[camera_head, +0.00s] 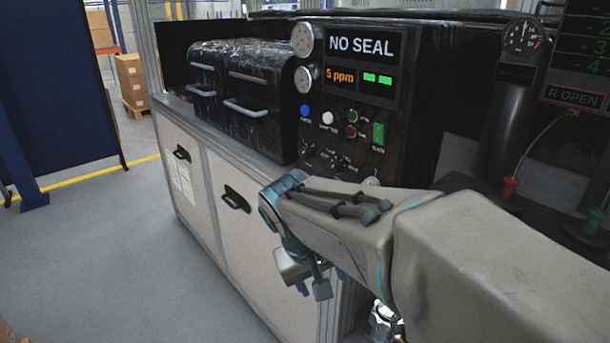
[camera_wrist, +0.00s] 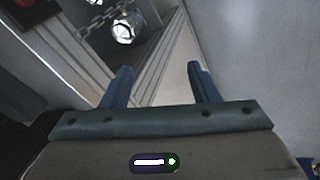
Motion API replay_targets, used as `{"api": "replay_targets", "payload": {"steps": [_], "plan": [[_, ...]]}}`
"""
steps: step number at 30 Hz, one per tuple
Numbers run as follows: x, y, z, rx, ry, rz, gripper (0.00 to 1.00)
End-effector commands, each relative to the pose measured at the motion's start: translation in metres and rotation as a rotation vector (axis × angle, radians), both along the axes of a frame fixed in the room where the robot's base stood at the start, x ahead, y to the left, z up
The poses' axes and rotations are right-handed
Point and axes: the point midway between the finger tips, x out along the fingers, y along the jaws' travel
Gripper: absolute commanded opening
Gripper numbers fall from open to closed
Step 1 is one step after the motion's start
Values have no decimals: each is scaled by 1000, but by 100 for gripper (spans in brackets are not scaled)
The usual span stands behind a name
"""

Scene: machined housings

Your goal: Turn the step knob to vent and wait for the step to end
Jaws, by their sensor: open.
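The black control panel (camera_head: 352,125) stands on the bench at centre in the head view. Its screen (camera_head: 361,43) reads "NO SEAL", with "5 ppm" and green bars below. Small black knobs (camera_head: 337,161) sit low on the panel, partly hidden by my arm; I cannot read their labels or tell which is the step knob. My gripper (camera_head: 312,286) hangs in front of the bench, below and apart from the panel. In the wrist view my gripper (camera_wrist: 158,86) is open and empty, with its two blue fingers apart.
A black case with handles (camera_head: 243,88) sits left of the panel on the bench (camera_head: 195,190). Two gauges (camera_head: 303,40) are on the panel's left edge. A grey cylinder with a gauge (camera_head: 508,125) and a red fitting (camera_head: 510,187) stand right.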

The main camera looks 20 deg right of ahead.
Motion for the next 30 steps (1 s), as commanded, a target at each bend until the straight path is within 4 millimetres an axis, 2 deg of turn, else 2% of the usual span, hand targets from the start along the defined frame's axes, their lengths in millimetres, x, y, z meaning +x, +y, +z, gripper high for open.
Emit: {"api": "replay_targets", "payload": {"steps": [1, 4, 7, 11, 15, 18, 23, 26, 30], "plan": [[22, -10, -17, -89, 7, -25, 55], [64, -31, -14, -281, -21, -96, 55], [109, -44, -7, -475, -96, -169, 55], [168, -45, 6, -706, -258, -260, 55], [216, -31, 21, -890, -466, -338, 55], [238, -19, 30, -970, -591, -376, 55], [253, -9, 40, -1029, -703, -408, 55], [256, -13, 43, -1038, -721, -413, 55], [260, -33, 43, -1039, -719, -415, 55]]}}
